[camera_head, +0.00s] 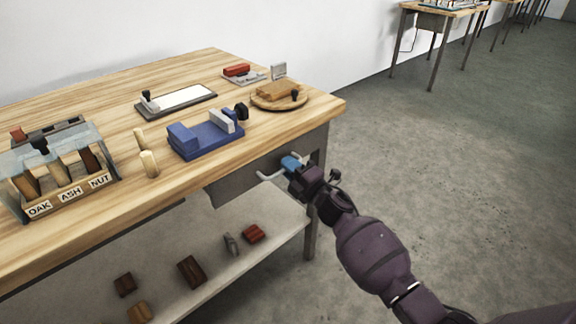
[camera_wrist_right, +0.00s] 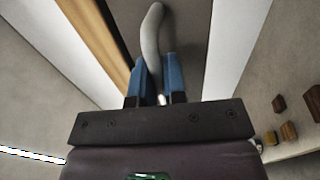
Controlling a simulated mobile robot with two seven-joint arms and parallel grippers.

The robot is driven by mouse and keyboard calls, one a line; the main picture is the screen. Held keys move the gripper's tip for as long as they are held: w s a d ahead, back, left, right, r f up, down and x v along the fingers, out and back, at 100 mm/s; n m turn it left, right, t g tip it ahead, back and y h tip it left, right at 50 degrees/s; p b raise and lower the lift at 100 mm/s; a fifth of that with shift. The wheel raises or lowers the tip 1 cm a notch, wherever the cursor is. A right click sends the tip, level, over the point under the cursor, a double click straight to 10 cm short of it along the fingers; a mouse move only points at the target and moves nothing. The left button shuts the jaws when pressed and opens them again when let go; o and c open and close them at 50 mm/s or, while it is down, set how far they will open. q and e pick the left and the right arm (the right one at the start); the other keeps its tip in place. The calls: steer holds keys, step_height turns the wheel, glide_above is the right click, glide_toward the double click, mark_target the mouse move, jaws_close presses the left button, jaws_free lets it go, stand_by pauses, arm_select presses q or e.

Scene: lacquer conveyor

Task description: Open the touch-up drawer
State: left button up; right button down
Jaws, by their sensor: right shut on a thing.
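The touch-up drawer (camera_head: 234,186) has a grey front under the wooden tabletop, near the bench's right corner. It looks closed or nearly so; a small gap would be hard to see. Its pale bar handle (camera_head: 268,177) sticks out from the front. My right gripper (camera_head: 291,163) is at the handle's right part, with its blue fingers shut on it. In the right wrist view the handle (camera_wrist_right: 151,38) runs between the two blue fingers (camera_wrist_right: 158,82). My left gripper is in neither view.
The bench top holds a blue vise (camera_head: 205,140), a labelled wooden rack (camera_head: 65,195), a round board (camera_head: 280,101) and a white pad (camera_head: 178,98). A lower shelf (camera_head: 215,265) carries several small blocks. The floor (camera_head: 450,190) right of the bench is clear.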

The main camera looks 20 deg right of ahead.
arm_select(q)
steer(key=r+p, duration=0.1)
steer(key=p, duration=0.1)
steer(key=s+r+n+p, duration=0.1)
steer(key=p, duration=0.2)
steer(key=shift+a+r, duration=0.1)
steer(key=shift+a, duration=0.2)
arm_select(e)
steer(key=r+v, duration=0.2)
steer(key=v, duration=1)
steer(key=s+r+v, duration=0.1)
steer(key=r+v, duration=0.1)
steer(key=v, duration=1)
steer(key=shift+r, duration=0.35)
steer(key=shift+w+d, duration=0.1)
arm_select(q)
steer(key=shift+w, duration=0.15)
arm_select(e)
steer(key=c, duration=1.2)
jaws_free()
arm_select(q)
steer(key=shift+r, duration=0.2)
arm_select(e)
steer(key=v, duration=1)
steer(key=shift+s, duration=0.4)
steer(key=shift+d, duration=0.1)
